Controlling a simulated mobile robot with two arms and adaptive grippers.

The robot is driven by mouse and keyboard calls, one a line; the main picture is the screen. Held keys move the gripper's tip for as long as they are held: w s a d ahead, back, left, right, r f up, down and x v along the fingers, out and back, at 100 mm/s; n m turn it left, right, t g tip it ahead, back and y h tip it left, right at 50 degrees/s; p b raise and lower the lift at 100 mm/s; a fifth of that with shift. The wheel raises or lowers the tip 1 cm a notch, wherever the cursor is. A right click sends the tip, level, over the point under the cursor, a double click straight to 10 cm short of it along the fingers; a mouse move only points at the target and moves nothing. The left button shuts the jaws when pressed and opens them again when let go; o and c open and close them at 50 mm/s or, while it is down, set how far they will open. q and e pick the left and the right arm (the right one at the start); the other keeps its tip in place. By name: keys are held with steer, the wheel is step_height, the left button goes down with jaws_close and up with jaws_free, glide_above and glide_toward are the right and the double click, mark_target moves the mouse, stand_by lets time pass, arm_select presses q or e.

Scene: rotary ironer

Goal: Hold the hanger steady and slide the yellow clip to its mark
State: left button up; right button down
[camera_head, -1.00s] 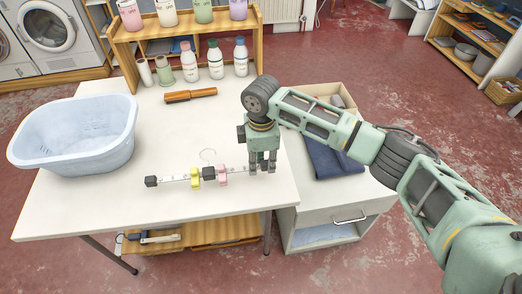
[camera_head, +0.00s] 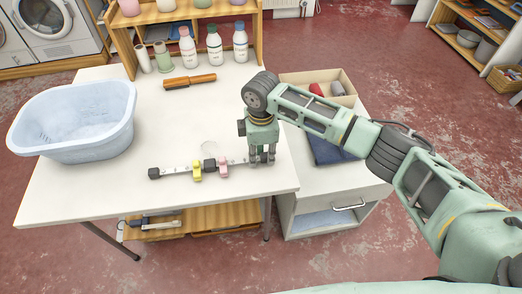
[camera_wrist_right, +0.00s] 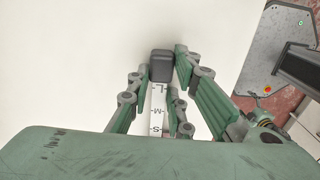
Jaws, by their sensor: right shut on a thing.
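The hanger lies on the white table as a pale marked bar (camera_head: 178,171) with dark end caps, a dark middle block (camera_head: 209,165) and a thin hook behind it. The yellow clip (camera_head: 197,170) sits on the left half, close to the middle block. A pink clip (camera_head: 222,166) sits just right of the block. My right gripper (camera_head: 262,161) points down at the hanger's right end and is shut on it. In the right wrist view, the bar (camera_wrist_right: 157,102) with letters L, M and S and its dark end cap (camera_wrist_right: 162,66) lies between the fingers. The left gripper is out of view.
A pale blue basin (camera_head: 72,122) stands at the table's left. A brown-handled tool (camera_head: 190,81) lies behind the hanger, before several bottles (camera_head: 214,48). An open box (camera_head: 345,92) and dark folded cloth (camera_head: 326,150) are right of my gripper. The table's front left is clear.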

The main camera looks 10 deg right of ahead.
steer(key=shift+f, duration=0.15)
stand_by(0.4)
steer(key=c, duration=1.8)
jaws_free()
steer(key=shift+r+p, duration=0.3)
steer(key=shift+p, duration=0.4)
jaws_close()
